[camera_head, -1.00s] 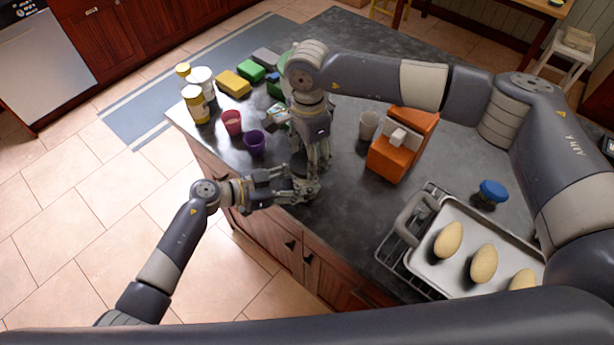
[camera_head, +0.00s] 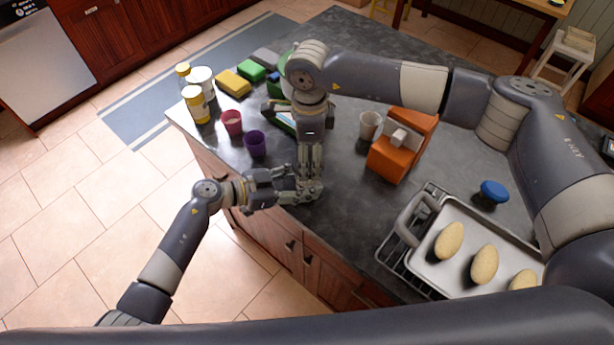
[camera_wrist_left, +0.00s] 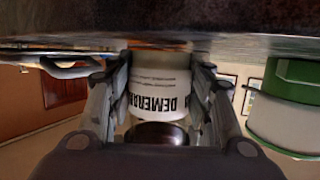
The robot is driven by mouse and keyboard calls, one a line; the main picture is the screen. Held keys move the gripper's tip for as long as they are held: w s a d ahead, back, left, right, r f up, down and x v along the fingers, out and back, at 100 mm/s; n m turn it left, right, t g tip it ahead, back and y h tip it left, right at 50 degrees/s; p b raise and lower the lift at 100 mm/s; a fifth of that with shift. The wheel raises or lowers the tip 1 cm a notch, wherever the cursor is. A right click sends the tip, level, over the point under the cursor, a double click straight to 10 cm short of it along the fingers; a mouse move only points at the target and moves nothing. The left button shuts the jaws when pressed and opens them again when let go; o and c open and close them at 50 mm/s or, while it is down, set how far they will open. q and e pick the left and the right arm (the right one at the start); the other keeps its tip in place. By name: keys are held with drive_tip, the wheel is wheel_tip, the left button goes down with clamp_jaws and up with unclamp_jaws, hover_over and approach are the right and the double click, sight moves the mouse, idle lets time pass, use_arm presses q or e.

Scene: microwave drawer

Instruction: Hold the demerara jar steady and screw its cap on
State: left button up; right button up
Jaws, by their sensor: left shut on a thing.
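The demerara jar (camera_wrist_left: 158,88), with a white label, shows upside down in the left wrist view, its base end toward the dark counter (camera_wrist_left: 230,45). My left gripper (camera_wrist_left: 160,100) is shut on it, one finger on each side. A dark brown round part (camera_wrist_left: 156,133), which looks like the cap, is at the jar's top end; I cannot tell how it is seated. In the head view, my left gripper (camera_head: 294,189) is at the counter's near edge, and the jar is hidden by the grippers. My right gripper (camera_head: 310,190) points down at the same spot; its grip is unclear.
A purple cup (camera_head: 255,144) and a red cup (camera_head: 232,123) stand left of my right wrist. An orange block-like object (camera_head: 396,155) and a beige cup (camera_head: 370,125) are to the right. A tray (camera_head: 455,283) with several potato-like items lies near right. Bare counter lies between.

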drive_tip(key=shift+a+r, duration=0.1)
drive_tip(key=shift+r, duration=0.05)
drive_tip(key=n, duration=0.5)
drive_tip(key=shift+s, duration=0.1)
drive_tip(key=n, duration=0.8)
drive_tip(key=shift+n, duration=0.4)
drive_tip(key=n, duration=0.4)
drive_tip(key=shift+n, duration=0.4)
